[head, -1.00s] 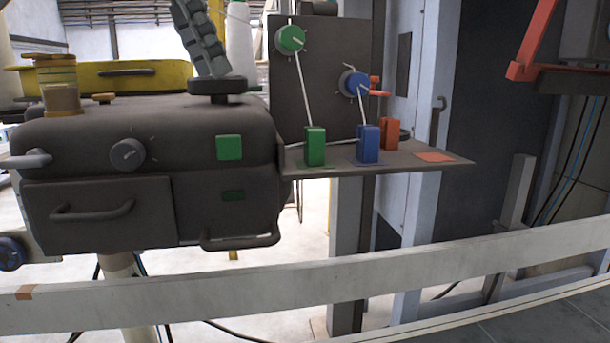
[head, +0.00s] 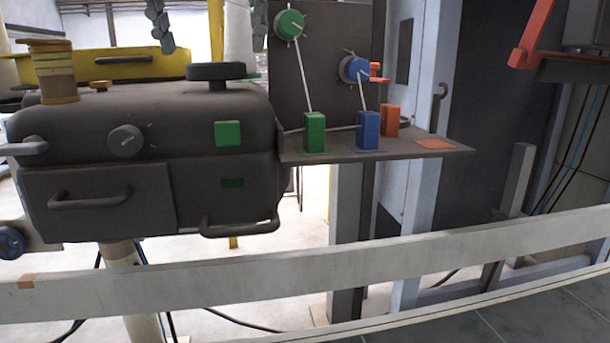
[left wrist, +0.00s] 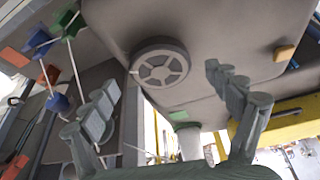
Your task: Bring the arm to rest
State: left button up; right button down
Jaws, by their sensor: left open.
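My left gripper (head: 212,36) hangs at the top edge of the head view, its two grey segmented fingers spread apart and nothing between them. The rest of it is cut off above. It is above the black handwheel (head: 216,72) on top of the dark machine (head: 75,125), apart from it. In the left wrist view the open fingers (left wrist: 160,82) point towards the machine, with the handwheel (left wrist: 160,65) showing between and beyond them. My right gripper is not in view.
A shelf (head: 345,154) beside the machine carries green (head: 314,133), blue (head: 368,130) and orange (head: 391,120) blocks. A panel with green (head: 288,23) and blue (head: 354,69) dials stands behind. A yellow tray (head: 100,68) is behind the machine. A pale rail (head: 300,269) crosses in front.

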pick_arm(q)
jog(key=shift+v, duration=2.05)
jog(key=shift+f, duration=0.1)
